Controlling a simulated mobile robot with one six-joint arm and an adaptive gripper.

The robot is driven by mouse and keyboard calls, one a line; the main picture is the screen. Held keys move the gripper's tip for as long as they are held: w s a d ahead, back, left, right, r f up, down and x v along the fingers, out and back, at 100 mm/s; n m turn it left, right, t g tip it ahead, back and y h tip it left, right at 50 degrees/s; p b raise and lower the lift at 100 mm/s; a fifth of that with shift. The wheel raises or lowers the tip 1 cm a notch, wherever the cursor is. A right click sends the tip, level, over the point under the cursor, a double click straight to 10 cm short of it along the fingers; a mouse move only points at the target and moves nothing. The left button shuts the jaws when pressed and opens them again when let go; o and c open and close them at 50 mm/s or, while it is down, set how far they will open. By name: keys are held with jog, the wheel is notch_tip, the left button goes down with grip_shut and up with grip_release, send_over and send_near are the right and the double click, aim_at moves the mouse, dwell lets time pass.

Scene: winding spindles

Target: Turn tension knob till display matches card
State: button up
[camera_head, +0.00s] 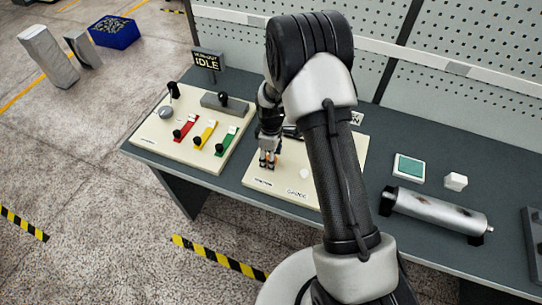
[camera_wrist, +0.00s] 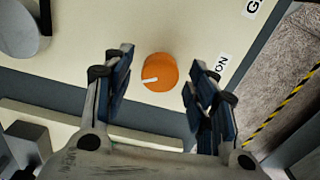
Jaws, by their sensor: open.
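The tension knob (camera_wrist: 160,72) is an orange round knob with a white pointer line, seen in the wrist view on a cream panel (camera_wrist: 85,90). The pointer points left and slightly down in that view. My gripper (camera_wrist: 157,80) is open, with one finger on each side of the knob and gaps between. In the head view my gripper (camera_head: 267,161) is low over the left part of the cream panel (camera_head: 292,190), mostly hiding the knob. A small white card (camera_head: 356,118) with dark lettering is partly visible behind my arm. I cannot read any tension display.
A dark sign (camera_head: 207,61) reads IDLE. Left of my gripper is a board (camera_head: 150,130) with red, yellow and green levers. To the right are a green-topped pad (camera_head: 409,167), a white block (camera_head: 455,181) and a metal roller (camera_head: 437,211). A perforated wall stands behind the bench.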

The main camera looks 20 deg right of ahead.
jog(key=shift+c, duration=0.2)
jog(key=c, duration=1)
jog(key=shift+m, duration=0.4)
jog(key=m+b, duration=0.1)
jog(key=m, duration=0.2)
jog(key=shift+m, duration=0.4)
jog(key=m, duration=0.4)
jog(key=shift+b, duration=0.4)
jog(key=m, duration=0.5)
jog(key=shift+m+b, duration=0.4)
jog(key=shift+m, duration=1.6)
